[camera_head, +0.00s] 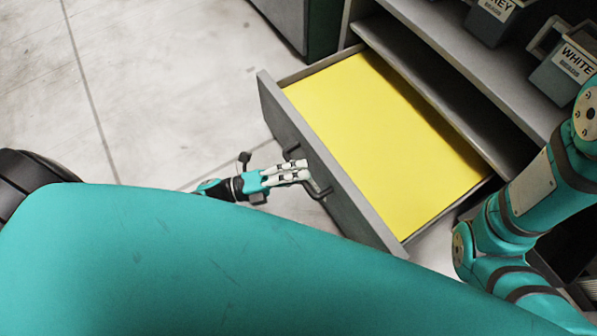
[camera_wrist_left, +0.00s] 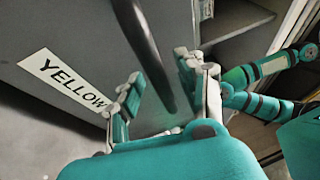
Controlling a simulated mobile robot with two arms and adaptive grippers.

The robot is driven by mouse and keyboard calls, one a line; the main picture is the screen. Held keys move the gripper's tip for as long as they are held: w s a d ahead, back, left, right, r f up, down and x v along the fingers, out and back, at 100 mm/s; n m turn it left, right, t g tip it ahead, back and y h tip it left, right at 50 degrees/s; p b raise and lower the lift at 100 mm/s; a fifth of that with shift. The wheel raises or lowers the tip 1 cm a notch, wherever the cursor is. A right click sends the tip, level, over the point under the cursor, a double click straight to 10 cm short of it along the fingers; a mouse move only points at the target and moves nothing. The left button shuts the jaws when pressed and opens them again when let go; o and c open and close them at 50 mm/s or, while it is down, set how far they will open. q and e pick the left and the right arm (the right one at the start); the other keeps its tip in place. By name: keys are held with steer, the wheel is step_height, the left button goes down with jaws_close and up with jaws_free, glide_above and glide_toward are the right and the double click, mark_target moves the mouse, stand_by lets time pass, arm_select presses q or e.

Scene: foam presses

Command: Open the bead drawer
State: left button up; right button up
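The bead drawer (camera_head: 345,190) is pulled well out of the grey cabinet, and a flat yellow fill shows inside it. Its front has a dark bar handle (camera_head: 320,191), seen close up in the left wrist view (camera_wrist_left: 146,45), beside a white "YELLOW" label (camera_wrist_left: 62,80). My left gripper (camera_head: 303,170) is at the handle. In the left wrist view its fingers (camera_wrist_left: 165,90) are spread apart, with the handle bar's lower end between them; contact is unclear. My right gripper is out of view; only my right arm shows at the right.
A dark green-edged unit (camera_head: 300,22) stands at the top. The pale floor (camera_head: 170,90) left of the drawer is clear.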

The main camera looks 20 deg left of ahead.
arm_select(q)
steer(key=shift+a, duration=0.1)
steer(key=v, duration=1.2)
